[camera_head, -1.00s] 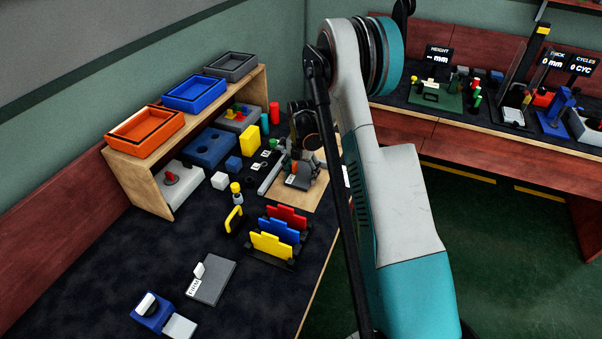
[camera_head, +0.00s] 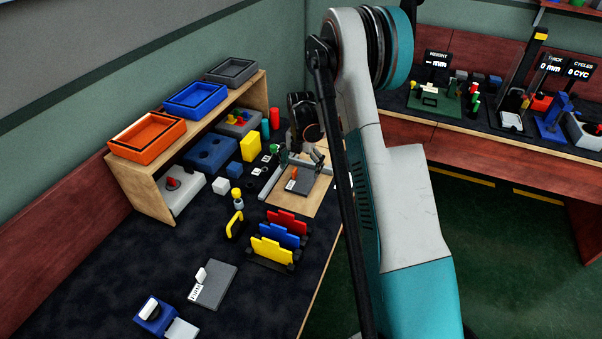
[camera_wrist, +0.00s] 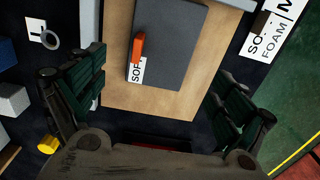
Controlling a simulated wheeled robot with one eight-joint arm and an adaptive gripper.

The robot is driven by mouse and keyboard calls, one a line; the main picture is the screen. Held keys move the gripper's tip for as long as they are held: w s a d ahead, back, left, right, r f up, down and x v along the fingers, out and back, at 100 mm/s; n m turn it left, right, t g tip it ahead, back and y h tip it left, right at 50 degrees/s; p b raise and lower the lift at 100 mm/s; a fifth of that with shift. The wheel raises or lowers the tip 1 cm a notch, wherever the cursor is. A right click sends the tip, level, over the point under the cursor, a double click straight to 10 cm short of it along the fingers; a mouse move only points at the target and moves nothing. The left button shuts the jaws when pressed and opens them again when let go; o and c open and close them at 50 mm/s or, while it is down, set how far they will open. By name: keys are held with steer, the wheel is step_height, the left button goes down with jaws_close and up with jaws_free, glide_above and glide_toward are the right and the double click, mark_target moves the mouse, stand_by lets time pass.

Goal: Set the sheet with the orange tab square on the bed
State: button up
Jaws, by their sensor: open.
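The grey sheet with the orange tab (camera_head: 302,181) lies flat on the light wooden bed (camera_head: 307,204). In the wrist view the sheet (camera_wrist: 172,45) has its upright orange tab (camera_wrist: 138,48) near one edge, beside a white label reading "SOF", partly hidden. Its edges run roughly along those of the bed (camera_wrist: 150,105); exact squareness is hard to tell. My gripper (camera_head: 301,155) is above the sheet, apart from it. In the wrist view my gripper (camera_wrist: 157,92) is open and empty, its green-padded fingers spread wide to either side.
A grey rail (camera_head: 269,181) borders the bed. Red, blue and yellow plates (camera_head: 272,250) stand in a rack in front. Another grey sheet with a white tab (camera_head: 214,286) lies farther forward. A yellow block (camera_head: 251,148) and a wooden shelf (camera_head: 150,172) are to the left.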

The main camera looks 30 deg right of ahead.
step_height(320, 180, up, 7)
steer(key=p, duration=0.1)
steer(key=shift+p, duration=0.4)
step_height(320, 180, up, 11)
steer(key=m+t, duration=0.2)
steer(key=m, duration=0.4)
glide_above(301, 182)
steer(key=s+a, duration=0.4)
steer(key=a, duration=0.1)
steer(key=s+a+r+m+t, duration=0.1)
steer(key=s+a+r+m, duration=0.5)
steer(key=s+r, duration=0.25)
steer(key=s+a+r+m+t, duration=0.1)
steer(key=s+a+m, duration=0.3)
steer(key=s, duration=0.5)
steer(key=s+a+r+m+t, duration=0.1)
steer(key=s+a+m+t, duration=0.2)
steer(key=s+m, duration=0.6)
steer(key=shift+s+a+r+m, duration=0.15)
steer(key=shift+a+r+m, duration=0.15)
steer(key=shift+a, duration=0.35)
